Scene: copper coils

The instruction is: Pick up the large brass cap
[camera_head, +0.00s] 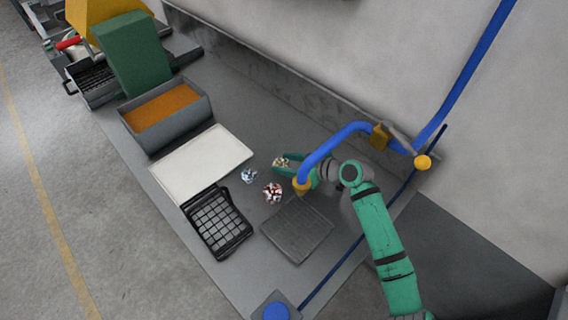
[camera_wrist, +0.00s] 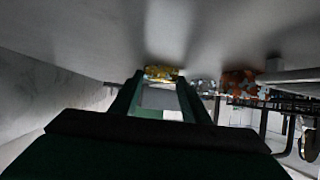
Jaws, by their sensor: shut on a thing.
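A small heap of brass-coloured pieces (camera_head: 281,162) lies on the grey table, between the green fingers of my gripper (camera_head: 286,160). The large brass cap cannot be told apart from the other pieces at this size. In the wrist view the brass pieces (camera_wrist: 162,72) show at the fingertips of my gripper (camera_wrist: 160,82), with one finger on each side. My gripper is low, close to the table top, and shut on a brass piece. The held part is mostly hidden by the fingers and the heap.
A red-and-white heap (camera_head: 272,192) and a silver-blue heap (camera_head: 248,175) lie close by. A black basket (camera_head: 218,222), a grey grid tray (camera_head: 297,230), a white board (camera_head: 200,162) and an orange-filled bin (camera_head: 165,110) share the table. A blue pipe (camera_head: 335,141) arches beside my arm.

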